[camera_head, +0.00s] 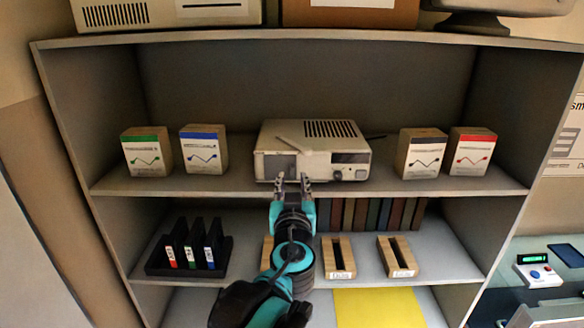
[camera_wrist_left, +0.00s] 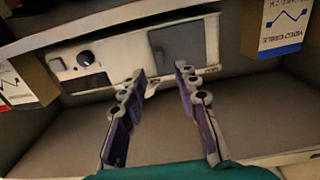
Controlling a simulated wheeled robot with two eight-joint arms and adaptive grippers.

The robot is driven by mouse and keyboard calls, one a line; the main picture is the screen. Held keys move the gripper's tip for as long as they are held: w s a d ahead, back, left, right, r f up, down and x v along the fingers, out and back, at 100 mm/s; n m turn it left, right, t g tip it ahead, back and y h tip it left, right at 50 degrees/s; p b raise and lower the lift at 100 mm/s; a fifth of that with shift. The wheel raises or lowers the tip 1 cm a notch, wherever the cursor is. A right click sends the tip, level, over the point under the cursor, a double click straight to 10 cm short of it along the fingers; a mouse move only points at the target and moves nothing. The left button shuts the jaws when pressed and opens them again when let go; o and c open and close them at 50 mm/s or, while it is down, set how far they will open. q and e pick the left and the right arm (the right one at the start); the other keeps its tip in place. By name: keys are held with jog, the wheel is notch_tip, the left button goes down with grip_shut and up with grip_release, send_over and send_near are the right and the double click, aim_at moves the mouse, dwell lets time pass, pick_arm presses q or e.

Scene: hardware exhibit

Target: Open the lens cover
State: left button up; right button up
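A beige projector (camera_head: 314,150) sits on the upper shelf. Its dark grey square lens cover (camera_head: 280,166) is on the left part of the front and looks shut. The wrist view is turned over, and there the lens cover (camera_wrist_left: 178,47) is right of centre. My left gripper (camera_head: 292,178) is open and empty, its fingertips at the lower front edge of the projector, near the cover. In the wrist view the left gripper (camera_wrist_left: 158,75) has its fingers apart, one tip close to the cover; contact cannot be told. My right gripper is not in view.
Cable boxes with green (camera_head: 147,151) and blue (camera_head: 204,149) labels stand left of the projector; black (camera_head: 421,153) and red (camera_head: 472,152) ones stand right. The lower shelf holds a black rack (camera_head: 188,248) and wooden holders (camera_head: 338,257).

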aim_at(292, 170)
pick_arm(q)
jog(key=w, duration=0.4)
jog(key=shift+w+f+p, duration=0.1)
jog(key=shift+w+p, duration=0.25)
jog(key=shift+w, duration=0.05)
jog(key=shift+s, duration=0.1)
grip_shut()
jog(key=d+b, duration=0.1)
jog(key=d, duration=0.6)
jog(key=shift+d, duration=0.4)
jog(key=shift+a, duration=0.35)
grip_release()
jog(key=shift+d, duration=0.2)
